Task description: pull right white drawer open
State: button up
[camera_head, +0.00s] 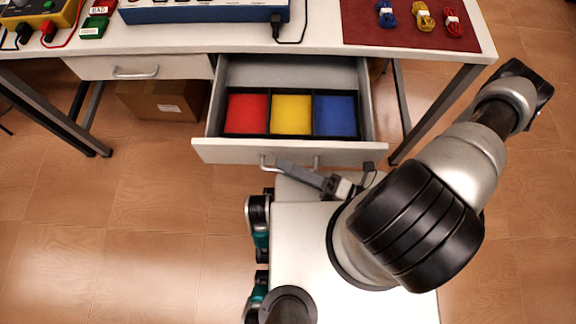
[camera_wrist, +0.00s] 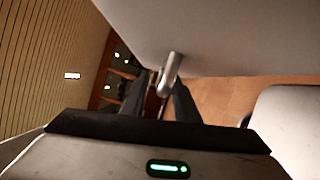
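The right white drawer (camera_head: 290,152) stands well out from under the table, its inside open to view. Its metal bar handle (camera_head: 316,161) is on the front panel and also shows in the wrist view (camera_wrist: 170,70). My gripper (camera_head: 280,165) reaches the left part of the handle from the right. In the wrist view, its two dark fingers (camera_wrist: 165,88) are close together on either side of the handle and look shut on it. The exact contact is partly hidden.
A divided tray of red, yellow and blue compartments (camera_head: 291,114) lies in the drawer. The left drawer (camera_head: 140,67) is shut, with a cardboard box (camera_head: 160,102) below. Table legs (camera_head: 437,113) flank the area. Open tiled floor (camera_head: 150,220) lies to the left.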

dwell(0.4)
jog(key=v, duration=1.7)
jog(key=shift+s+d, duration=0.15)
jog(key=shift+d, duration=0.1)
